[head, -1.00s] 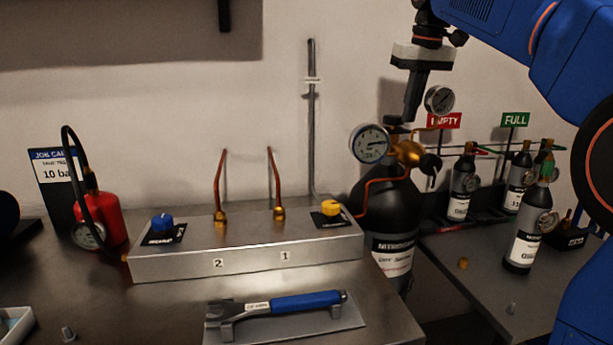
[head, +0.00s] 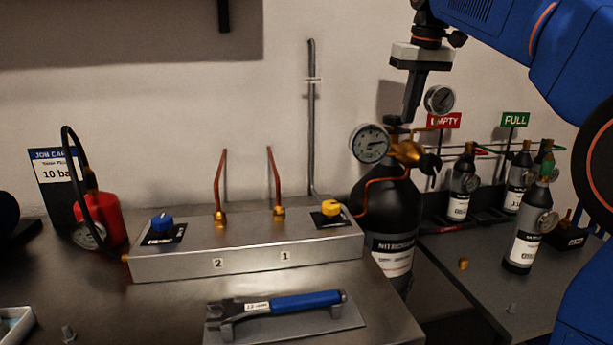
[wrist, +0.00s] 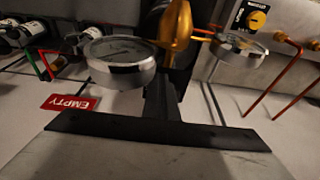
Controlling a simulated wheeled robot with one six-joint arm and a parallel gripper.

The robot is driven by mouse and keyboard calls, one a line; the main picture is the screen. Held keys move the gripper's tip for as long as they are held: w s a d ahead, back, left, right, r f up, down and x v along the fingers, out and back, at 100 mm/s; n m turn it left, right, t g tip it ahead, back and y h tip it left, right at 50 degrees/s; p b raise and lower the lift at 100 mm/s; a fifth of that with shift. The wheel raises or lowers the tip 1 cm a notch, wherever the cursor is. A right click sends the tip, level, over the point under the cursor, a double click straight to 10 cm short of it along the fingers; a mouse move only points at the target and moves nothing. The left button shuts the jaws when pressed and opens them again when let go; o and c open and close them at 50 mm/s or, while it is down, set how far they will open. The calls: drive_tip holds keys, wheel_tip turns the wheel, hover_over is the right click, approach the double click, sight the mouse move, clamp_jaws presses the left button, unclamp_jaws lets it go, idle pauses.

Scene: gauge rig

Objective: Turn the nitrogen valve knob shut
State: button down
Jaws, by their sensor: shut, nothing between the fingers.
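The black nitrogen cylinder (head: 385,205) stands behind the right end of the bench, with a brass regulator (head: 408,150) and gauges on top. A dark knob-like part (head: 393,122) sits at the top of its valve, partly covered by my fingers. A second black knob (head: 430,164) sticks out at the regulator's right. My gripper (head: 409,117) points down at the valve top, shut and empty. I cannot tell whether the fingertips touch the knob. In the wrist view the shut fingers (wrist: 162,105) reach toward the brass regulator (wrist: 177,30); the knob is not clear there.
Gauges flank my fingers: a large one (head: 370,143) at left and a smaller one (head: 439,99) behind at right. A steel manifold (head: 250,262) with blue and yellow knobs and copper pipes is left. A wrench (head: 290,301) lies in front. Small cylinders (head: 526,240) stand right.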

drive_tip(key=shift+s+a, duration=0.3)
drive_tip(key=shift+a, duration=0.45)
drive_tip(key=shift+a, duration=0.8)
idle(0.4)
wheel_tip(320, 180, up, 6)
drive_tip(key=shift+s, duration=0.4)
idle(0.4)
drive_tip(key=w+d+f, duration=0.1)
drive_tip(key=d+f, duration=0.2)
drive_tip(key=f, duration=0.3)
drive_tip(key=shift+w+d, duration=0.15)
drive_tip(key=shift+w, duration=0.05)
idle(0.7)
